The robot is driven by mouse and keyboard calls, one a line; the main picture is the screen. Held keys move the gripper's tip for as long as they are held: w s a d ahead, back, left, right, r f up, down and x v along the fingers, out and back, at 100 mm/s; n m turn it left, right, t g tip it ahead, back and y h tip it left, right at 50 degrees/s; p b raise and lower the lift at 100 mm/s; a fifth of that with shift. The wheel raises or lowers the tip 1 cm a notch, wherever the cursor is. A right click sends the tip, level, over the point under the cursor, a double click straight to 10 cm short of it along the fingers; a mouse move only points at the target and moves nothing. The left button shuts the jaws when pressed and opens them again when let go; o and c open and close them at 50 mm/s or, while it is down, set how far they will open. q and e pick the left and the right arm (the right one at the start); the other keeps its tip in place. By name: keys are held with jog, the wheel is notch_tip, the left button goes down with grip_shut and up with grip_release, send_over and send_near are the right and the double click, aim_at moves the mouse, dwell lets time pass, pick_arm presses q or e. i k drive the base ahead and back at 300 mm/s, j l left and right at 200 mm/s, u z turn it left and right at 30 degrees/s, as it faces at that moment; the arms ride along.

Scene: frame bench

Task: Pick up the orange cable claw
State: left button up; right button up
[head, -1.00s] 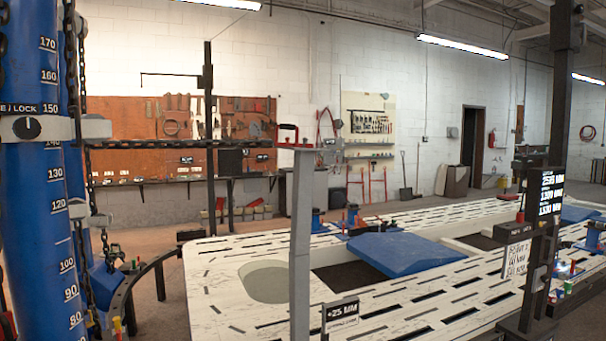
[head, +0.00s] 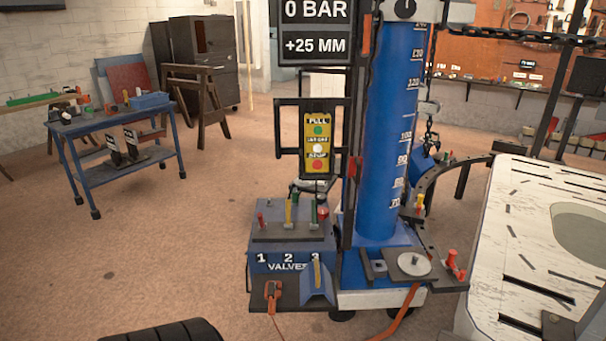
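An orange claw-shaped piece (head: 272,294), which looks like the cable claw, sits at the front left of the dark ledge below the blue valve box (head: 290,263). A thin orange line runs down from it towards the floor. Whether it hangs from the ledge or rests against it is too small to tell. Neither of my grippers is in the head view.
The blue column (head: 391,130) with a height scale stands right of the valve box. An orange hose (head: 401,318) runs along the floor at its foot. The white slotted bench (head: 500,240) is at right, a blue cart (head: 122,178) at left. Open floor lies between cart and valve box.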

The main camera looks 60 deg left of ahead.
aim_at(270, 294)
jog(key=u, duration=2.05)
